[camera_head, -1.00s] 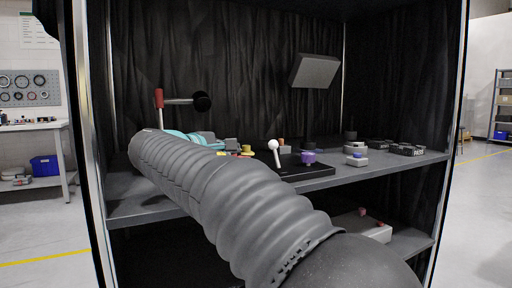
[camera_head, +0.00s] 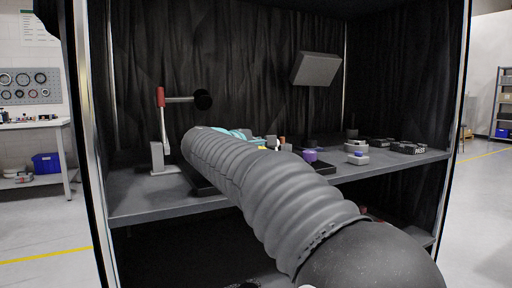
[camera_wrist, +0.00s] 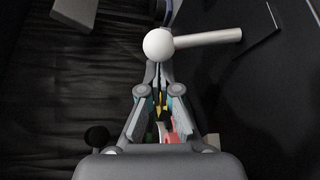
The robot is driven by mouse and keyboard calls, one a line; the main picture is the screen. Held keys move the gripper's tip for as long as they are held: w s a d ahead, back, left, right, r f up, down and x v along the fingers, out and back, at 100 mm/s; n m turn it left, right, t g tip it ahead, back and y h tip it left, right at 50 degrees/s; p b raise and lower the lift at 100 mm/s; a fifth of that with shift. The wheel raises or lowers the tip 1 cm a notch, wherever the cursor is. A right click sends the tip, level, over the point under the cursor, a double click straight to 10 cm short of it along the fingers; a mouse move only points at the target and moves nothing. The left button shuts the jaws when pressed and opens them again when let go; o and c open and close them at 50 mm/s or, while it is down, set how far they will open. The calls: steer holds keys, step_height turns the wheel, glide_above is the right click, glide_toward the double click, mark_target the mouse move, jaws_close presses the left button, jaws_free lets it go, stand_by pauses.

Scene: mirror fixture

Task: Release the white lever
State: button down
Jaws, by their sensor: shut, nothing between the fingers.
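The white lever (camera_wrist: 205,39) shows in the wrist view as a round white ball with a pale rod running to the right. My gripper (camera_wrist: 158,78) is shut and empty, its fingers pointing up the picture at the ball. The fingertips are right by the ball, which overlaps them in the picture; I cannot tell whether they touch. In the head view my arm hides most of the gripper and nearly all of the lever.
A red-handled lever (camera_head: 161,97) on a grey bracket stands left of my arm. A tilted grey panel (camera_head: 316,69) hangs above.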

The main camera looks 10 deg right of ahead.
steer(key=shift+s+d, duration=0.1)
steer(key=shift+s, duration=0.05)
steer(key=shift+s+b, duration=0.1)
steer(key=shift+b, duration=0.6)
